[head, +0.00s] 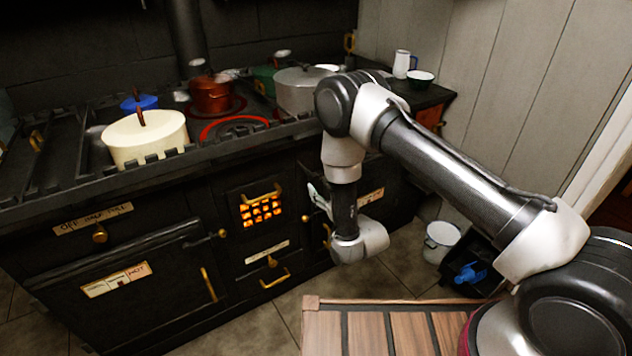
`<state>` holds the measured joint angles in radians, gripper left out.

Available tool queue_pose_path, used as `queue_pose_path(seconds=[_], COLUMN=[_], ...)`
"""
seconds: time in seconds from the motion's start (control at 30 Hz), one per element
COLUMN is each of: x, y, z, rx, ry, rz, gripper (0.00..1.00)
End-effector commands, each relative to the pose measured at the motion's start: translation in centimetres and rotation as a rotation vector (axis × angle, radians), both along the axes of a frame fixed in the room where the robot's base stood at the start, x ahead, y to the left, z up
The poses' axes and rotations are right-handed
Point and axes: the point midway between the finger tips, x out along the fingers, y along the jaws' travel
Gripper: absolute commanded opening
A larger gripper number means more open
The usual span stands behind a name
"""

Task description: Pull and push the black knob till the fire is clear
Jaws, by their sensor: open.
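The black range (190,230) fills the left and middle of the head view. An orange fire glows behind the barred window of its small fire door (262,211). Below the door are a pale label (267,251), a small knob (272,262) that looks brass, and a brass handle (274,278). I cannot make out a black knob for certain against the dark front. My gripper (318,196) is in front of the range, to the right of the fire door, mostly hidden behind my wrist. What shows of it is open, and I see nothing held.
A cream pot (145,136), a red pot (211,94) and a grey pot (301,90) stand on the range top behind a rail. A slatted wooden surface (362,330) is at the front. A white bucket (441,240) stands on the tiled floor at right.

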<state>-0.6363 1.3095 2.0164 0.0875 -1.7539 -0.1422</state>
Motion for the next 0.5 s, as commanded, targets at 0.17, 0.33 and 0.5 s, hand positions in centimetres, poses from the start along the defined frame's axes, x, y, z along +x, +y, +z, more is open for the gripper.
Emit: queue_pose_path(seconds=[0.17, 0.33, 0.5], x=[-3.1, -4.5, -4.8], y=[-1.9, -2.8, -3.0], z=[-0.1, 0.0, 0.0], rx=[-0.003, 0.0, 0.001], ry=[0.003, 0.0, 0.0], rz=[0.0, -0.001, -0.001], gripper=[0.53, 0.53, 0.53])
